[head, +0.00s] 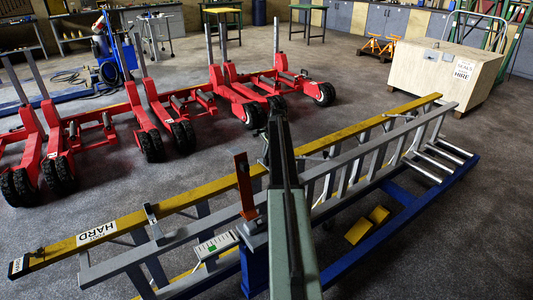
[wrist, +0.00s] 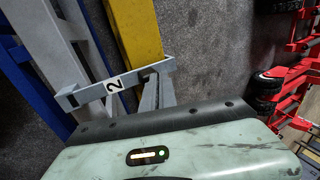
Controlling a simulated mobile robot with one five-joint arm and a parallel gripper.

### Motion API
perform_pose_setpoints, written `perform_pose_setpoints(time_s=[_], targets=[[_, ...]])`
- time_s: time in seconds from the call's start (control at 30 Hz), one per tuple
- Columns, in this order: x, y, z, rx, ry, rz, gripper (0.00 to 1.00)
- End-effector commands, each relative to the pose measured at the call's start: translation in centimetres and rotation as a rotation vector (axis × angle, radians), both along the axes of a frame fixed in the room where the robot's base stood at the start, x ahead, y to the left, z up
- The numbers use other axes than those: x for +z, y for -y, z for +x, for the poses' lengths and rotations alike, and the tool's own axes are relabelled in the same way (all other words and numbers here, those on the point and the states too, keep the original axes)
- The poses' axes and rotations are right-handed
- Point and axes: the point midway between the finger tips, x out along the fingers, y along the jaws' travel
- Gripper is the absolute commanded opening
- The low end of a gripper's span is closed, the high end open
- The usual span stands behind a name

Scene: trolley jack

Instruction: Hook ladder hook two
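A grey metal hook marked "2" (wrist: 115,86) shows in the wrist view, reaching across between a pale grey rail (wrist: 72,45) and a yellow rail (wrist: 138,35). In the head view a grey ladder (head: 345,165) lies on edge beside a long yellow beam (head: 180,205). A small grey hook (head: 152,218) sits at their left part; its number is not readable. My arm crosses the middle of the ladder, with my gripper (head: 275,125) at its far end. The fingers are not distinct, and I cannot tell whether they touch hook two.
An orange-brown upright (head: 244,185) stands left of my arm. Red wheeled jacks (head: 165,110) line the back left. A wooden crate (head: 440,75) stands back right. Floor at lower right is clear.

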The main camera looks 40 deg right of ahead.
Motion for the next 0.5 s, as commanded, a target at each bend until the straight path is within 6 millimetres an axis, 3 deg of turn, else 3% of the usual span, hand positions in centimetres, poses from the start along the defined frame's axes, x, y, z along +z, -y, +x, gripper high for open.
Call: perform_pose_setpoints(time_s=[0.13,0.27,0.5], targets=[[0.5,-0.3,0.3,0.004,0.003,0.001,0.00],[2.2,-0.4,0.3,0.004,0.004,0.001,0.00],[7.6,-0.3,0.0,0.002,0.006,-0.003,0.00]])
